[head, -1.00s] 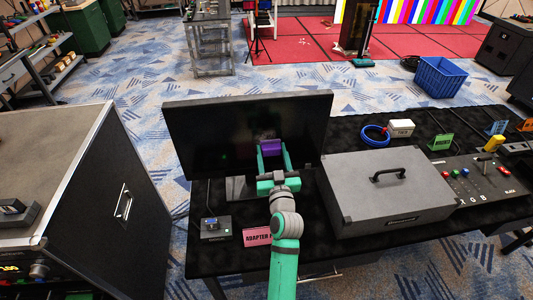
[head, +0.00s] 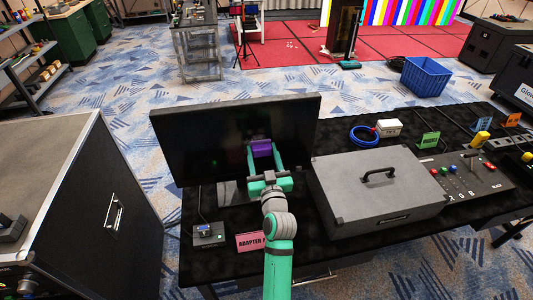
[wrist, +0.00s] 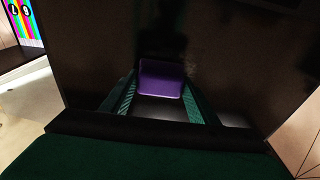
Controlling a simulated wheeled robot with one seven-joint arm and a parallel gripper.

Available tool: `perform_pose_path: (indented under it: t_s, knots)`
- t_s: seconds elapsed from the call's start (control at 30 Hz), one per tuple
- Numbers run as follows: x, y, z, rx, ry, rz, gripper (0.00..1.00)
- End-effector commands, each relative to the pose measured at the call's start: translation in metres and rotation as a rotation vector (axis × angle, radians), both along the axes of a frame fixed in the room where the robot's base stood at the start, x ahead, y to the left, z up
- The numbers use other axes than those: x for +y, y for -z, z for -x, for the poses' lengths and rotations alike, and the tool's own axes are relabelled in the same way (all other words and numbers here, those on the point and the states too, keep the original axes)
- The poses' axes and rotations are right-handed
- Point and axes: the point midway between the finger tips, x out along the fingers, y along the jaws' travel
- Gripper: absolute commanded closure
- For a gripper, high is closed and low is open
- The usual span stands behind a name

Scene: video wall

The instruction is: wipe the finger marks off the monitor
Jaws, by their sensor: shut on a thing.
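The monitor (head: 200,145) stands upright on the black-covered table, its dark screen facing me. My gripper (head: 262,152) is shut on a purple block-like wiper (head: 261,147) and holds it at the right half of the screen. The wrist view shows the purple wiper (wrist: 161,79) between my two green fingers, close in front of the dark screen (wrist: 100,50). I cannot tell for sure whether it touches the glass. A faint greyish smudge (wrist: 190,58) shows just above and right of the wiper in the wrist view.
A grey case (head: 378,190) with a black handle stands close right of the monitor. A large black case (head: 75,215) stands at the left.

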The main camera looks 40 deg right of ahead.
Motion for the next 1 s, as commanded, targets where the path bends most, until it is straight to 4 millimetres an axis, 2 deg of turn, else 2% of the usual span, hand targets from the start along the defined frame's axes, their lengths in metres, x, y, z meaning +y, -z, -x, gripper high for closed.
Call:
perform_pose_path:
  t_s: [0.2, 0.43, 0.8, 1.0]
  knots:
    - [0.015, 0.001, -0.011, 0.002, -0.005, -0.001, 0.64]
    - [0.021, 0.001, -0.016, 0.001, -0.008, -0.002, 0.64]
    - [0.045, 0.001, -0.029, 0.002, -0.009, -0.002, 0.64]
    - [0.051, 0.0, -0.031, 0.0, -0.007, -0.001, 0.64]
